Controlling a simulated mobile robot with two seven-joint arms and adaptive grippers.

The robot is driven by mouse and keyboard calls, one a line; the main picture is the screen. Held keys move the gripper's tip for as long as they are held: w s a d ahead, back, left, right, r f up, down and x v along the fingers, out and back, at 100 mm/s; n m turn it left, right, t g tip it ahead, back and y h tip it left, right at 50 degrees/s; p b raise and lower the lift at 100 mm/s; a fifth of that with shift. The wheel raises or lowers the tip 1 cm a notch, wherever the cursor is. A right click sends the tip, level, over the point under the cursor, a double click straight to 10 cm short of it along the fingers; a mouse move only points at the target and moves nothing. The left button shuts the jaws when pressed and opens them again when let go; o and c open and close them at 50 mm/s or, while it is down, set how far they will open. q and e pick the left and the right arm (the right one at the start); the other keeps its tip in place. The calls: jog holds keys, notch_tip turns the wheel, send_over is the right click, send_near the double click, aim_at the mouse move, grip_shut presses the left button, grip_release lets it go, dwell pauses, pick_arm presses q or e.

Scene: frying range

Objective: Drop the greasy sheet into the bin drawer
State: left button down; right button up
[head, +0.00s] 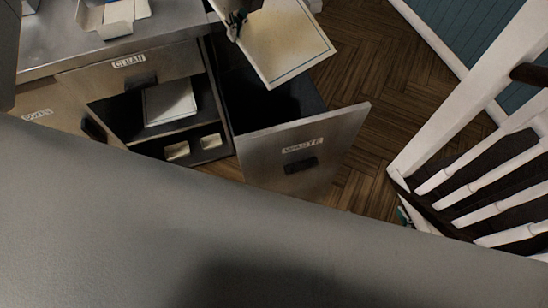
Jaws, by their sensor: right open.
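The greasy sheet (284,42) is a cream, dark-edged square at the top middle, tilted above the open bin drawer. My left gripper (236,26) is dark and small, at the sheet's left edge. It appears shut on that edge, though its fingertips are hard to make out. The bin drawer (325,142), labelled WASTE, is pulled out, with a dark, deep inside partly hidden by the sheet. I do not see my right gripper.
Left of the bin drawer, the CLEAN drawer front (130,68) stands above an open space with a pale sheet (168,102) and small blocks. An open carton (112,16) lies on the metal counter (60,45). A white railing (470,90) stands right; wooden floor lies between.

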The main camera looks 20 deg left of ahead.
pick_arm(q)
jog(key=shift+f+b, duration=0.3)
jog(key=shift+f, duration=1.25)
jog(key=c, duration=2.8)
grip_release()
jog(key=o, duration=0.6)
jog(key=v, duration=1.2)
